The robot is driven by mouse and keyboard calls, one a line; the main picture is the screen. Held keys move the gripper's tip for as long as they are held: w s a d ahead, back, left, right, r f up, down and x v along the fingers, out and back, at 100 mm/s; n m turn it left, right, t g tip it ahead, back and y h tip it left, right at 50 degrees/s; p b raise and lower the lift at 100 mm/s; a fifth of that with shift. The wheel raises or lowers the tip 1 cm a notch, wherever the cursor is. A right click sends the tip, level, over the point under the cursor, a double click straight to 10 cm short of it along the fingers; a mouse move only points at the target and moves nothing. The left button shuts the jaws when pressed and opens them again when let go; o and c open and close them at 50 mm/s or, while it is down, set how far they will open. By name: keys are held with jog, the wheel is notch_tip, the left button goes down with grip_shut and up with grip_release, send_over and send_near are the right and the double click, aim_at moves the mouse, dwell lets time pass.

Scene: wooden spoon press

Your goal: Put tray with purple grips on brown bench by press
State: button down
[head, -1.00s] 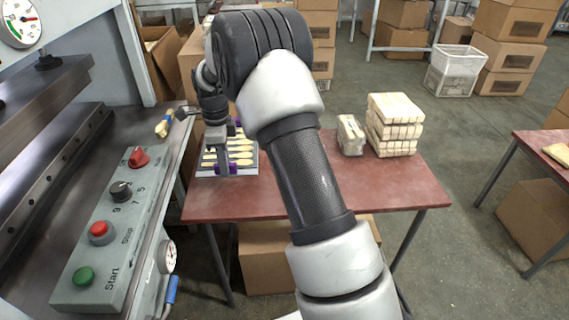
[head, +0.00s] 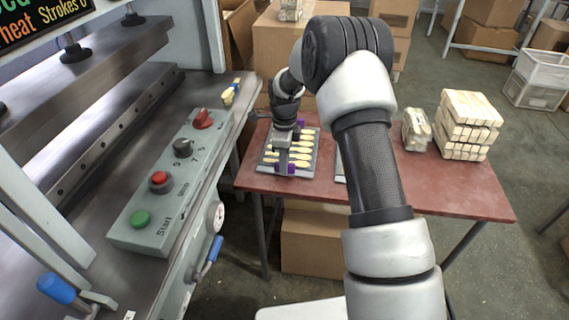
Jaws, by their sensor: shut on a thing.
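The tray with purple grips (head: 310,164) shows at the left end of the brown bench (head: 450,196). It is a flat grey tray with several pale wooden spoons in rows and purple grips at its edges. My gripper hides part of the tray. I cannot tell whether the tray rests on the bench or hangs just above it. The press (head: 90,110) stands on the left, with its control panel (head: 165,185) facing the bench.
A pale tray edge (head: 340,166) shows beside my arm, which hides the rest. Stacked wooden pieces (head: 467,125) and a smaller bundle (head: 416,130) stand on the bench's right part. Several spoons (head: 231,92) lie on the press's ledge. Cardboard boxes (head: 310,240) sit under and behind the bench.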

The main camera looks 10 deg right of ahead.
jog(key=shift+f, duration=0.2)
jog(key=c, duration=1.7)
grip_release()
jog(key=shift+c, duration=0.2)
jog(key=shift+r, duration=0.1)
